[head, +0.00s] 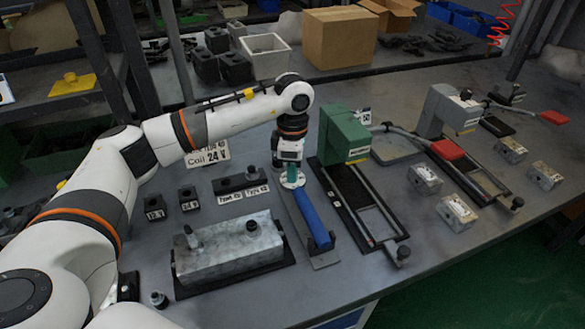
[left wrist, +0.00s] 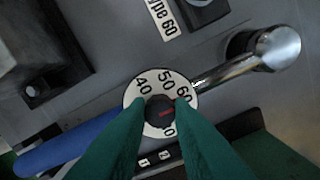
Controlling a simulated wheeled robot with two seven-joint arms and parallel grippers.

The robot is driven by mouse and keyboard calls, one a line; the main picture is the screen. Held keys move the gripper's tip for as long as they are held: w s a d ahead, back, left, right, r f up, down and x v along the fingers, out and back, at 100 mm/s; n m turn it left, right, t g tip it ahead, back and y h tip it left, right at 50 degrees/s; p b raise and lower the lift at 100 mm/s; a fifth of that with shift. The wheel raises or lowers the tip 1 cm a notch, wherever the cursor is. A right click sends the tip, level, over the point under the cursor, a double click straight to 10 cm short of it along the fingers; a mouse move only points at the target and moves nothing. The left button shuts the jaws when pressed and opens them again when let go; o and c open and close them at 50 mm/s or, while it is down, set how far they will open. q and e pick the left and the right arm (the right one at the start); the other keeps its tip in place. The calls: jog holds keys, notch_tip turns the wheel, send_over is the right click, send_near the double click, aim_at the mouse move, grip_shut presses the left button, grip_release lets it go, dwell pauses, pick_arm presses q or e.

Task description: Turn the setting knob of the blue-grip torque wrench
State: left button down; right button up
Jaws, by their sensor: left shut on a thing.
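The blue-grip torque wrench lies on a grey plate on the bench; its blue grip (head: 311,217) points toward the front edge. In the left wrist view the blue grip (left wrist: 75,140) runs to the lower left, and a shiny metal shaft and round head (left wrist: 270,50) extend to the upper right. Its white dial (left wrist: 165,78) shows 40, 50 and 60 around a dark setting knob (left wrist: 159,112) with a red mark. My left gripper (head: 291,176) points down over the dial, its green fingers (left wrist: 158,122) shut on the knob. My right gripper is not in view.
A grey metal valve block (head: 228,250) stands left of the wrench. A green press-like device (head: 343,132) on a black rail frame stands close on the right. Small black blocks (head: 154,205) and metal blocks (head: 455,212) lie around. A cardboard box (head: 342,38) stands behind.

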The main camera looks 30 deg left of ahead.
pick_arm(q)
jog(key=shift+r, duration=0.1)
jog(key=c, duration=1.5)
grip_release()
jog(key=shift+c, duration=0.2)
notch_tip(320, 180, up, 12)
jog(key=shift+b, duration=0.4)
jog(key=shift+w, duration=0.1)
